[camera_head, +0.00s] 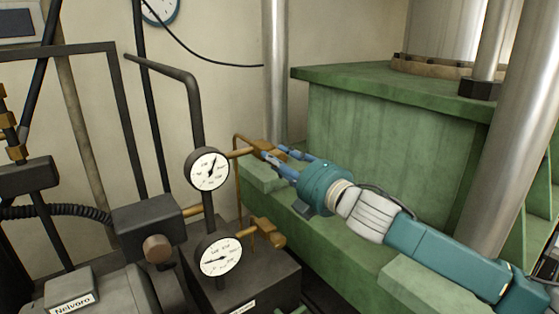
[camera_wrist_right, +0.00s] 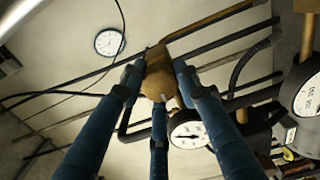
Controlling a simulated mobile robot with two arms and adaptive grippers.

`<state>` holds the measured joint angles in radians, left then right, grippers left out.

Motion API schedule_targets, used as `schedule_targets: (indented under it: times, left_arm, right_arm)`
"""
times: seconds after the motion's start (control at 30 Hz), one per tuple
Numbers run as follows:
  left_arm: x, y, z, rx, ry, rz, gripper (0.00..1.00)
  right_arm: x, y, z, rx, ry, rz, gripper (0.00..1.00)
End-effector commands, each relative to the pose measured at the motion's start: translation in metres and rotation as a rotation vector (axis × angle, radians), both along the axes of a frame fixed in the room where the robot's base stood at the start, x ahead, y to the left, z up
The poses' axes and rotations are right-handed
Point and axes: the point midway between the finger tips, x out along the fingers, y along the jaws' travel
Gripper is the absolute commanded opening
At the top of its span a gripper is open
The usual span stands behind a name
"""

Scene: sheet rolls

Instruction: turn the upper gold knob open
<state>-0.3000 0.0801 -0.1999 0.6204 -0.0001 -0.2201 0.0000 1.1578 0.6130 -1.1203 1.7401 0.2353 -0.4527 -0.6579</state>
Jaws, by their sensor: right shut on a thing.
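The upper gold knob (camera_head: 264,146) sits at the end of a brass fitting to the right of the upper gauge (camera_head: 207,169). My right gripper (camera_head: 276,157) comes in from the right and its blue fingers are shut on this knob. In the right wrist view the gold knob (camera_wrist_right: 159,76) is between the fingertips (camera_wrist_right: 158,84), which close around it from several sides. The fingers hide part of the knob in the head view. My left gripper is not in view.
A lower gold knob (camera_head: 268,232) sits beside the lower gauge (camera_head: 219,256). A green machine block (camera_head: 370,135) stands behind and to the right of my right arm. A black pipe (camera_head: 165,69) and a dark valve box (camera_head: 148,224) are at the left.

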Motion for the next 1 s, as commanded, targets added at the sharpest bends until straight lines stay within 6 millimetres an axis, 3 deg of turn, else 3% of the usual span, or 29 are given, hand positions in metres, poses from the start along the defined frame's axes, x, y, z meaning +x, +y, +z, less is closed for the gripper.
schedule_targets:
  times: [0.7, 0.73, 0.8, 1.0]
  left_arm:
    - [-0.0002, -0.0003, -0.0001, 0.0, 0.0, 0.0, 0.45]
    - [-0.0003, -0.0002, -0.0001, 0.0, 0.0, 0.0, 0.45]
    - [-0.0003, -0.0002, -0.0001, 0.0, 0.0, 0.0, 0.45]
    - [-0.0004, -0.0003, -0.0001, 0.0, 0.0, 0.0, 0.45]
  right_arm:
    - [-0.0004, 0.0005, -0.001, -0.065, -0.046, 0.001, 0.06]
    - [-0.0004, 0.0005, -0.001, -0.065, -0.046, 0.001, 0.34]
    - [-0.0004, 0.0005, -0.001, -0.065, -0.046, 0.001, 0.48]
    - [-0.0003, 0.0004, -0.0007, -0.064, -0.045, 0.001, 0.51]
